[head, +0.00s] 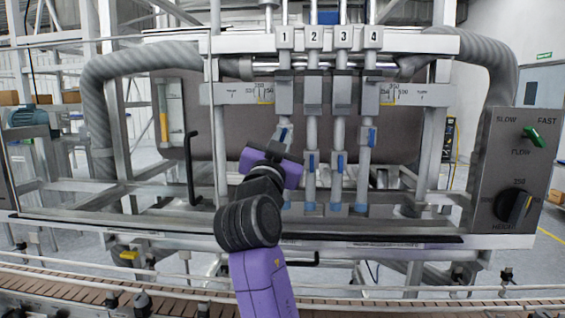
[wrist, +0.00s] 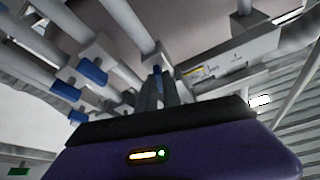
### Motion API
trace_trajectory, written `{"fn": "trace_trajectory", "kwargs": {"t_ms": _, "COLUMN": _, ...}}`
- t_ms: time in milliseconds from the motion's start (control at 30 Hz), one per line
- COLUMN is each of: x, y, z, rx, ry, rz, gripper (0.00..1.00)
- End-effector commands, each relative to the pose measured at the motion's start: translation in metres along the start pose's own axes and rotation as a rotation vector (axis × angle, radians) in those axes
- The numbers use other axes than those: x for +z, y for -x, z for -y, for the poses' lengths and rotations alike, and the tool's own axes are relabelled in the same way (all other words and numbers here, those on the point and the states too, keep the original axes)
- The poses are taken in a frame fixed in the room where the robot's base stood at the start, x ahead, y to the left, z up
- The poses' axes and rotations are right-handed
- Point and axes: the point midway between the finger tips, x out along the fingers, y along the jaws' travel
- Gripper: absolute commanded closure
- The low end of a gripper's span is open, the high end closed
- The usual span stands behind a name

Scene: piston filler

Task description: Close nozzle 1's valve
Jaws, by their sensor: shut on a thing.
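Nozzle 1 (head: 284,90) is the leftmost of the nozzle tubes, under the label "1". Its blue valve handle (head: 283,134) shows just above my gripper (head: 272,158) in the head view and looks tilted. The purple gripper body hides the fingertips and part of the tube there. In the wrist view, the dark fingers of my gripper (wrist: 166,88) are close together around the handle, and a small blue bit (wrist: 157,70) shows at their tips. The exact grip is partly hidden.
A black bent handle (head: 191,165) stands left of my gripper. A control panel (head: 515,170) is at the right, and a conveyor (head: 400,308) runs in front.

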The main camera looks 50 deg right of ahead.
Motion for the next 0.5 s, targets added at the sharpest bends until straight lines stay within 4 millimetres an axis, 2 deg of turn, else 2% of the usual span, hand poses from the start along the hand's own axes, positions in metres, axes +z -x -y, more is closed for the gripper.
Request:
{"fn": "trace_trajectory", "kwargs": {"t_ms": 33, "x": 0.0074, "y": 0.0042, "z": -0.0012, "rx": 0.011, "ry": -0.034, "rz": -0.002, "gripper": 1.00}}
{"fn": "trace_trajectory", "kwargs": {"t_ms": 500, "x": 0.0059, "y": 0.0032, "z": -0.0004, "rx": 0.155, "ry": -0.375, "rz": 0.000, "gripper": 1.00}}
